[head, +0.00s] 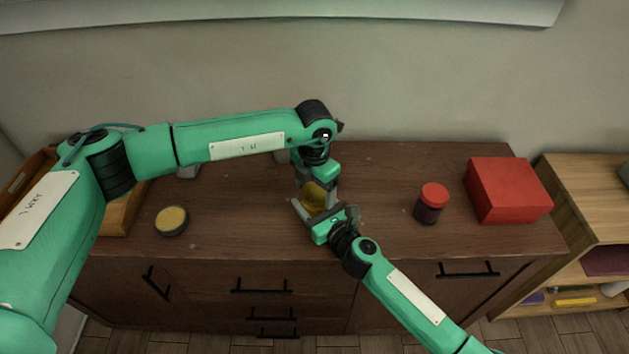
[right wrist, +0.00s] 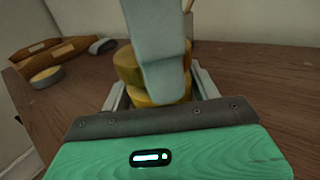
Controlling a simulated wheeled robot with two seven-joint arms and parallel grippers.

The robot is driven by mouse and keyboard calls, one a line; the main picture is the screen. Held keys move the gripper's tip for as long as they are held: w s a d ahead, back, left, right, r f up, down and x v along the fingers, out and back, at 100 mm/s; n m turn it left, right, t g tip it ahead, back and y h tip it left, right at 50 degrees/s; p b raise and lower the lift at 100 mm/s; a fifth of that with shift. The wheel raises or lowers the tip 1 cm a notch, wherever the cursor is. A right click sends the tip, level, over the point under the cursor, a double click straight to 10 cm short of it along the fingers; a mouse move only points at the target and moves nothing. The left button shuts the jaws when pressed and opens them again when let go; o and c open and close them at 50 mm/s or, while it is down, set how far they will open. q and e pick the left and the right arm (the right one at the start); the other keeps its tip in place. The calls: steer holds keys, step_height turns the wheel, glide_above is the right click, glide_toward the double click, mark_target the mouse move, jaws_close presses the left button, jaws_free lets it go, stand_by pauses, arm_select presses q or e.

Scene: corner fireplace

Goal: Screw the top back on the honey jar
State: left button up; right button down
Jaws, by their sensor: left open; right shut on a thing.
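The honey jar (head: 313,198) is amber-yellow and stands upright on the dark dresser. My right gripper (head: 320,211) is shut on it from the front. In the right wrist view, the jar's amber lower part (right wrist: 143,99) sits between the right fingers. A wider mustard-yellow round part, seemingly the top (right wrist: 126,66), is above it, largely hidden by a grey left finger. I cannot tell whether it is seated or turned tight. My left gripper (head: 317,188) points down over the jar, open, with its fingers at either side of the yellow part.
A round tin with a yellow face (head: 172,219) lies at the left. A wooden tray (head: 121,214) is at the left edge. A dark jar with a red lid (head: 432,203) and a red box (head: 508,190) stand at the right. The dresser (head: 385,165) is bare between them.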

arm_select(q)
steer(key=c, duration=1)
steer(key=shift+m, duration=0.9)
steer(key=o, duration=1.2)
steer(key=shift+c, duration=0.2)
step_height(320, 180, up, 12)
